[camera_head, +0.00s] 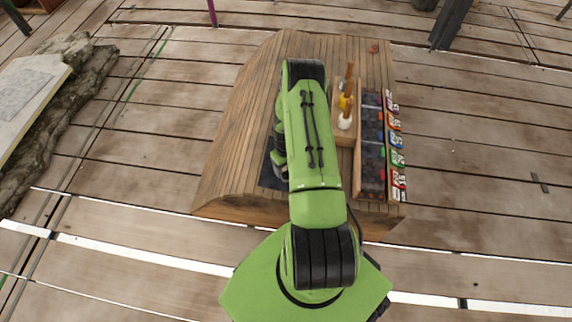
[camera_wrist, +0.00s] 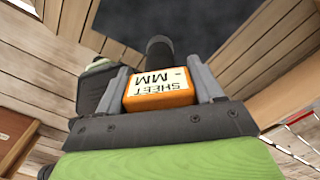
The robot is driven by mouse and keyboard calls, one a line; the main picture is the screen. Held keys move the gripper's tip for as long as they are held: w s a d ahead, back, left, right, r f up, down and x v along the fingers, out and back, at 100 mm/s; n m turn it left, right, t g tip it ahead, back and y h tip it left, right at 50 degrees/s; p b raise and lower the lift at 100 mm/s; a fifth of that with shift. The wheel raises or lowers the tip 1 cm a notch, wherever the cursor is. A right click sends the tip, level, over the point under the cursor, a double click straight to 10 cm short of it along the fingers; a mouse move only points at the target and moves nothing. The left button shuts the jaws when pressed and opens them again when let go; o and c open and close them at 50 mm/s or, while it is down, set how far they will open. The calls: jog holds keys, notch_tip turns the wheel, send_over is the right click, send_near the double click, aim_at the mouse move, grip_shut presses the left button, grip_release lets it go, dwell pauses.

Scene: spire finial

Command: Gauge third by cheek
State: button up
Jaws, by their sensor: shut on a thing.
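In the wrist view my gripper (camera_wrist: 160,80) is shut on an orange block (camera_wrist: 160,97). The block has a white label, upside down in this view, reading "SHEET" and "MM". A grey finger stands on each side of it. A dark round post or knob (camera_wrist: 158,47) shows just beyond the block; I cannot tell if they touch. A dark surface (camera_wrist: 200,18) lies behind it. In the head view my arm hides the gripper and the block. A dark pad (camera_head: 268,172) shows partly beside the arm.
The wooden bench (camera_head: 240,130) has a dark tray (camera_head: 373,150) with small coloured pieces. Coloured number cards (camera_head: 396,140) line its right edge. A wooden rack (camera_head: 343,138) holds upright wooden-handled tools. The bench's left part is clear.

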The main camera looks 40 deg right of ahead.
aim_at(286, 171)
dwell(0.4)
jog(key=shift+f+b, duration=1.05)
jog(key=shift+f, duration=0.15)
jog(key=shift+f+b, duration=0.3)
jog(key=shift+f, duration=0.15)
dwell(0.8)
notch_tip(286, 171, up, 5)
jog(key=p, duration=0.4)
jog(key=shift+r, duration=0.1)
dwell(0.8)
notch_tip(286, 171, down, 5)
jog(key=b, duration=0.4)
